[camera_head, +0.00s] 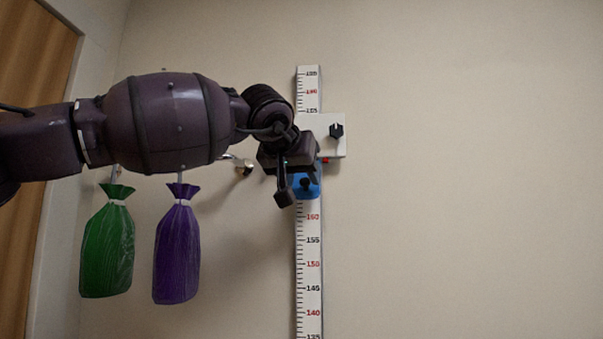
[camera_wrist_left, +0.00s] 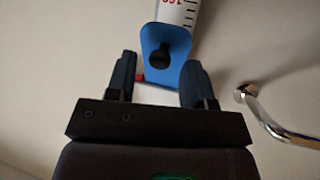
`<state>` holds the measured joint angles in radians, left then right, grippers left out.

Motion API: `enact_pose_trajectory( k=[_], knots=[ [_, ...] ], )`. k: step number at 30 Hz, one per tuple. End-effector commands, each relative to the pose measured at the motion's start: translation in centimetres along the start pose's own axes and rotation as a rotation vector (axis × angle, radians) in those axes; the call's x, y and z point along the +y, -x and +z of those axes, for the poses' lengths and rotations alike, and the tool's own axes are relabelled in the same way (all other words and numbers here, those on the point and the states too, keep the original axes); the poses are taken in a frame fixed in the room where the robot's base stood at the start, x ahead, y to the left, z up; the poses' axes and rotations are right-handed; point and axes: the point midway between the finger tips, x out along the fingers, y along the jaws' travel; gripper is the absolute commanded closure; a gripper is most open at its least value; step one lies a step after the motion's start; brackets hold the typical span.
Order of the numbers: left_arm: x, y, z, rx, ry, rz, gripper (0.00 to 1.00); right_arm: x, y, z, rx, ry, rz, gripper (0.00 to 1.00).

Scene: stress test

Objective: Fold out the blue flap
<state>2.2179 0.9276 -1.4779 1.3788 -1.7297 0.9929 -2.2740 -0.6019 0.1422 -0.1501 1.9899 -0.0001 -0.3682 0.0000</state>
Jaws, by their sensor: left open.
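The blue flap (camera_head: 314,189) sits on a white measuring scale (camera_head: 309,250) on the wall, just below a white block (camera_head: 338,148). It has a dark knob and seems to lie flat along the scale; its upper part is hidden behind my gripper in the head view. My left gripper (camera_head: 297,190) is open in front of the flap's upper part. In the left wrist view the blue flap (camera_wrist_left: 172,37) shows beyond and between the open fingers of my left gripper (camera_wrist_left: 157,72). I cannot tell if a finger touches it. My right gripper is not in view.
A green bag (camera_head: 107,250) and a purple bag (camera_head: 177,254) hang on the wall below my left arm. A metal hook (camera_head: 244,168) sticks out left of the scale; it also shows in the left wrist view (camera_wrist_left: 262,112). The wall right of the scale is clear.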

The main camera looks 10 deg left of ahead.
Motion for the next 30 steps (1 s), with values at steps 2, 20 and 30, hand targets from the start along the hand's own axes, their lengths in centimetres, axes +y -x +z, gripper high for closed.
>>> enact_pose_trajectory(
  k=[2,20,30],
  knots=[
    [0.00,-0.32,-0.01,0.000,0.000,0.000,0.52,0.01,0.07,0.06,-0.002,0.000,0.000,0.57],
    [-0.03,-0.45,0.01,0.000,0.000,0.000,0.98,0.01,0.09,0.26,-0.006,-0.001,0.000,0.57],
    [-0.02,-0.34,-0.13,-0.006,0.002,0.001,1.00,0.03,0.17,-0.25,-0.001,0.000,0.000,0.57]
  ],
)
